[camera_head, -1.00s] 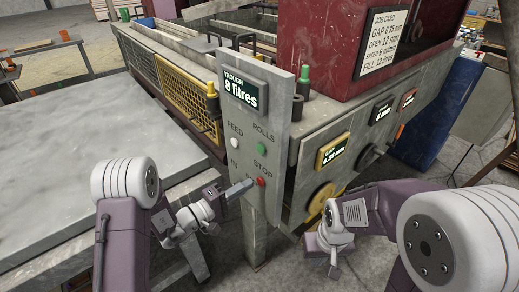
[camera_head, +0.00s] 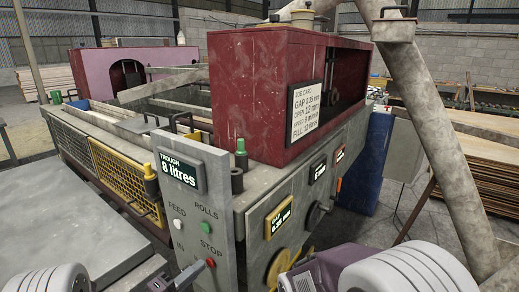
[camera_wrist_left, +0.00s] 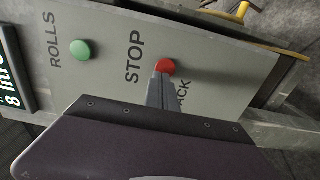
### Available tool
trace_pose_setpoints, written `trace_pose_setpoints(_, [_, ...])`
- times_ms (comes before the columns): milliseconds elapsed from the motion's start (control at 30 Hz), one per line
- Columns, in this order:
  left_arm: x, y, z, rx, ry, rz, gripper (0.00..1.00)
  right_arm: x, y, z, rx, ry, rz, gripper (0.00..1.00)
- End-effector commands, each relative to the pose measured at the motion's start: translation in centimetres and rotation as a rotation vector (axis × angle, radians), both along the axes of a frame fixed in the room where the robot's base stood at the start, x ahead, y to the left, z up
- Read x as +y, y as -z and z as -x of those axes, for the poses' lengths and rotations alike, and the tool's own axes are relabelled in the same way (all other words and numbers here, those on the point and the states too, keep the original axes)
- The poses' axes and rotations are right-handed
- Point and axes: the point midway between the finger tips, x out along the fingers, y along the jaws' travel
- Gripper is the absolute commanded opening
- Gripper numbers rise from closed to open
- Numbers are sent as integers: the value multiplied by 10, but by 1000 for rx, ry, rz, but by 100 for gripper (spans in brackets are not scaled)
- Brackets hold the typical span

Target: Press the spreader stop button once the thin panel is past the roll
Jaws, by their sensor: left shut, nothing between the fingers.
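The red STOP button (camera_head: 210,262) sits low on the grey control panel (camera_head: 195,215); it also shows in the left wrist view (camera_wrist_left: 166,66). My left gripper (camera_head: 190,275) is shut and empty, its tip at the button's edge. In the left wrist view its narrow fingers (camera_wrist_left: 161,90) point at the button and overlap its lower edge; I cannot tell whether the button is pressed in. The thin panel and the roll cannot be made out. My right gripper is below the head view; only parts of its arm show.
Above STOP is the green ROLLS button (camera_head: 206,228), with the white FEED button (camera_head: 178,224) to its left. The trough display (camera_head: 178,171) reads 8 litres. A red hood (camera_head: 262,95) bears a job card (camera_head: 305,111). A yellow mesh guard (camera_head: 122,180) lies left.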

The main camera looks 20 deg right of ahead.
Motion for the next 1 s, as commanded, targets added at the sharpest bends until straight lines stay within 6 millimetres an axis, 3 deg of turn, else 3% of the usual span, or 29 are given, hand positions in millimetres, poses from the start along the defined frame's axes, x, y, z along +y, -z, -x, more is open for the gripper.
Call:
trace_pose_setpoints(367, [-14, 0, -10, -1, 1, 0, 0, 0, 8, 0, 0, 0, 0, 0])
trace_pose_setpoints(833, [28, 2, 19, -2, -3, 0, 0, 0, 28, 0, 0, 0, 0, 0])
trace_pose_setpoints(1000, [35, 0, 26, -1, 0, 0, 0, 0, 30, 0, 0, 0, 0, 0])
